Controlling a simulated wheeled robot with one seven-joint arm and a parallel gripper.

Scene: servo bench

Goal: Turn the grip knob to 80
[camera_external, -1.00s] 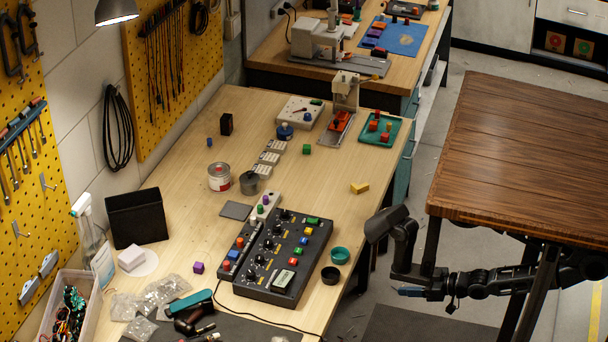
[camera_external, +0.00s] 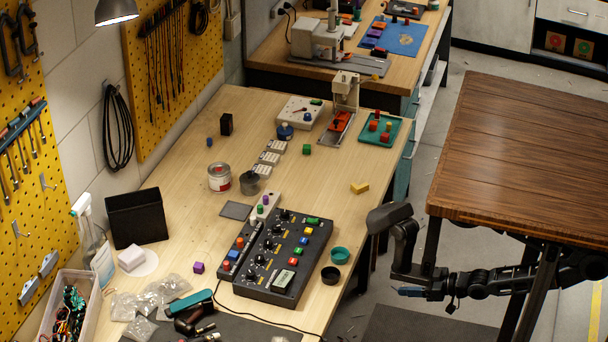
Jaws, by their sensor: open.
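A black control panel (camera_external: 283,258) lies on the wooden bench. It carries several black knobs (camera_external: 268,244) in a slanting row on its left side, coloured buttons to their right and a small display (camera_external: 284,278) near its front. The labels are too small to read, so I cannot tell which knob is the grip knob or where it points. My gripper (camera_external: 386,219), at the dark end of my arm, is off the bench's right edge, right of the panel and apart from it. It is open and nothing shows in it; its fingers are hard to make out.
A teal cup (camera_external: 340,256) and a black cup (camera_external: 330,275) stand between the panel and the bench edge. A narrow button strip (camera_external: 235,253) adjoins the panel's left side. A yellow block (camera_external: 360,188) lies farther back. A brown table (camera_external: 520,150) stands at right.

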